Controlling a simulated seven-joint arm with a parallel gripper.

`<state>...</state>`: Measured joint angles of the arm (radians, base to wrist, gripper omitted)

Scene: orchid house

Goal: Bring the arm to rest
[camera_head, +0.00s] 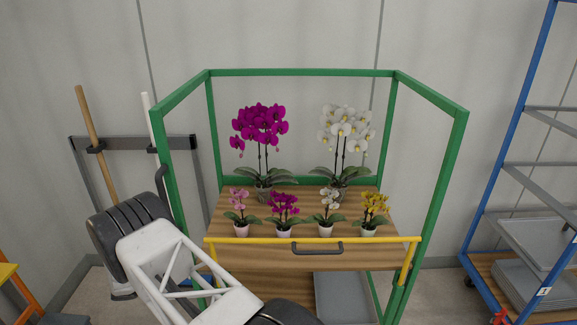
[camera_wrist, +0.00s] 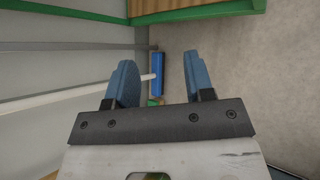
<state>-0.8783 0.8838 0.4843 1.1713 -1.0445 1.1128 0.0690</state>
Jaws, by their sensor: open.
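My gripper (camera_wrist: 160,82) shows in the wrist view with its two blue fingers apart and nothing between them. Beyond the fingers, lower down, is the blue head of a broom (camera_wrist: 160,75) on the floor. In the head view my arm comes up from the bottom, left of the middle, in front of the left side of the green-framed cart (camera_head: 300,73). My fingertips are not visible in the head view.
Large magenta (camera_head: 260,125) and white (camera_head: 346,130) orchids and several small potted ones stand on the cart's wooden shelf (camera_head: 225,215). A yellow bar (camera_head: 370,240) crosses its front. A tool rack (camera_head: 130,143) stands left, a blue-framed rack (camera_head: 510,130) right.

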